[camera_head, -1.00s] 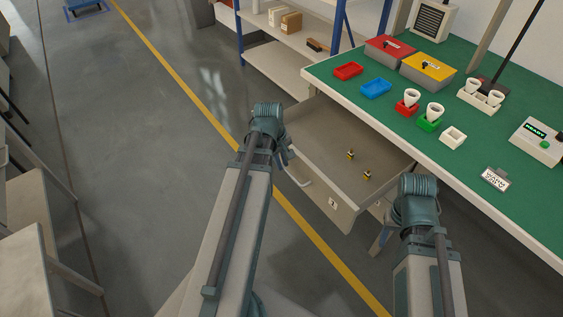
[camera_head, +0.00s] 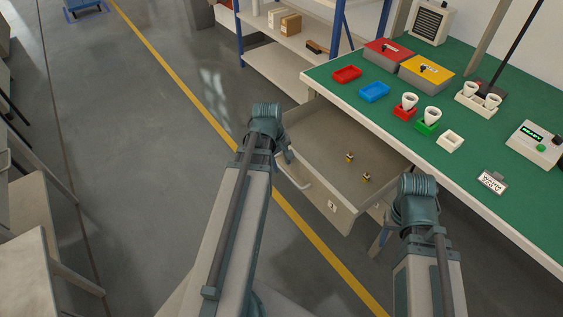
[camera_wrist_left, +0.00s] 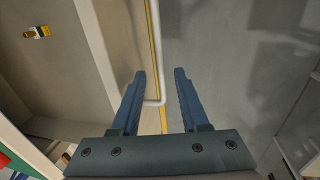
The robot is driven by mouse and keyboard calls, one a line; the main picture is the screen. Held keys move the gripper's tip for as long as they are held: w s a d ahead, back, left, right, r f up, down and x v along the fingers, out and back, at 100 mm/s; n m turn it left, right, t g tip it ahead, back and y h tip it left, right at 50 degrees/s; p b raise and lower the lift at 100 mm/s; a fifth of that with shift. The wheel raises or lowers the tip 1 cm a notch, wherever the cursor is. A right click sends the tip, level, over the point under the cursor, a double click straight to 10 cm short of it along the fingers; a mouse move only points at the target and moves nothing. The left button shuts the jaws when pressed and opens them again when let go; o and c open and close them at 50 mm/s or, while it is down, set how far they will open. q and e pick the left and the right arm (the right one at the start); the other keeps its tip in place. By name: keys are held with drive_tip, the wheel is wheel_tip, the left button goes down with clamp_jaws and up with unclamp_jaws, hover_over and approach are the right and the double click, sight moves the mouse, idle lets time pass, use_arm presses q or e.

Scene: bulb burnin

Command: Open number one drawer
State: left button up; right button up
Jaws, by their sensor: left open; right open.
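The number one drawer (camera_head: 318,148) stands pulled out from under the green-topped workbench, with a "1" label (camera_head: 332,206) on its front. Two small yellow-and-black parts (camera_head: 349,157) (camera_head: 366,177) lie inside it; one also shows in the left wrist view (camera_wrist_left: 37,32). My left gripper (camera_head: 288,158) is open at the drawer's handle (camera_head: 300,179). In the left wrist view, the handle's pale bar (camera_wrist_left: 154,102) shows between the spread fingers (camera_wrist_left: 160,74), not clasped. My right gripper (camera_head: 380,238) is open and empty near the drawer's right side, partly hidden by its wrist.
The workbench (camera_head: 455,170) carries a red tray (camera_head: 346,74), a blue tray (camera_head: 374,92), red and yellow lidded boxes, several bulb holders and a tester (camera_head: 537,143). A shelf rack (camera_head: 283,72) stands behind. Open floor (camera_head: 150,170) lies left of the drawer.

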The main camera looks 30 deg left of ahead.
use_arm(q)
wheel_tip(320, 180, up, 12)
drive_tip(key=s+p, duration=0.2)
drive_tip(key=p, duration=0.9)
drive_tip(key=shift+a, duration=0.45)
drive_tip(key=shift+s, duration=0.1)
drive_tip(key=s+d+r+m+g+y+p, duration=0.1)
drive_tip(key=s+d+m, duration=0.1)
drive_tip(key=d+m, duration=0.6)
drive_tip(key=s+d+m+g+y+p, duration=0.1)
drive_tip(key=s+d+m, duration=0.2)
drive_tip(key=d+m, duration=0.6)
drive_tip(key=d, duration=1)
drive_tip(key=shift+s+d+r, duration=0.3)
drive_tip(key=shift+d+r, duration=0.05)
drive_tip(key=shift+d, duration=0.05)
drive_tip(key=shift+w+d, duration=0.1)
